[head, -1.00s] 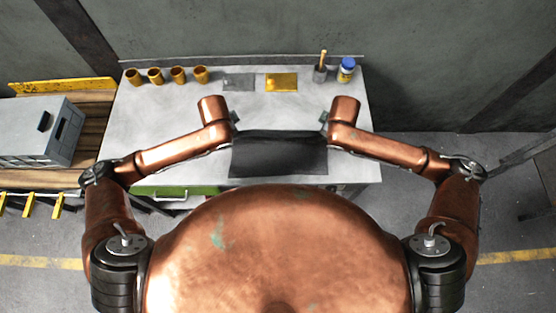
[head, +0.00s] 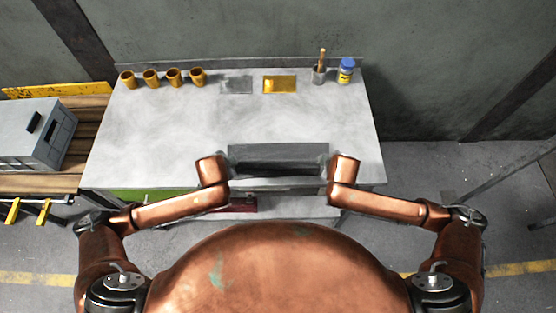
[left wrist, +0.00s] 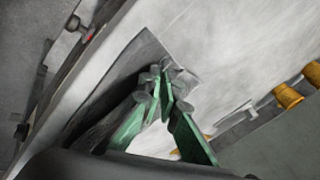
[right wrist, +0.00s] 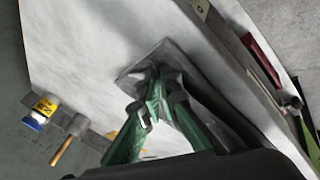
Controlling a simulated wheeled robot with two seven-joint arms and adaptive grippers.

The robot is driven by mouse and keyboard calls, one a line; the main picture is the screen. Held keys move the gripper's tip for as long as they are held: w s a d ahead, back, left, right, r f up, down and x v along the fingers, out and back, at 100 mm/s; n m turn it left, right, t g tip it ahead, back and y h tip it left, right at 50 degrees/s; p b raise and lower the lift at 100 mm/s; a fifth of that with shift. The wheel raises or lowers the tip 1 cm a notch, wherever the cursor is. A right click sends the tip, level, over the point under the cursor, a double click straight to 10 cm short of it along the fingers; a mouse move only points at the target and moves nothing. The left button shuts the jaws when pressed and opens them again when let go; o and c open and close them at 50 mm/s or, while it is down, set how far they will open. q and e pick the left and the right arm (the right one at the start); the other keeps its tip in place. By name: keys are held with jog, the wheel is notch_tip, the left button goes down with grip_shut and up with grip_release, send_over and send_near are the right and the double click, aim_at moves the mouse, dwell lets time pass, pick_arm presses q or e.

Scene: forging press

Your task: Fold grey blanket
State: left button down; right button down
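The grey blanket (head: 278,153) lies at the front edge of the grey table, between my two arms. Its far part is lighter grey, with a darker band along the near side. In the left wrist view, my left gripper (left wrist: 162,77) has its green fingers together at the blanket (left wrist: 125,85), pinching cloth near a corner. In the right wrist view, my right gripper (right wrist: 160,76) is likewise shut on the blanket (right wrist: 146,66) near its other side. In the head view both fingertips are mostly hidden by my copper wrists.
The table (head: 150,125) is clear behind the blanket. A grey box (head: 38,133) is at left.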

pick_arm(q)
jog(key=shift+w+a+f, duration=0.1)
pick_arm(e)
jog(key=shift+w, duration=0.15)
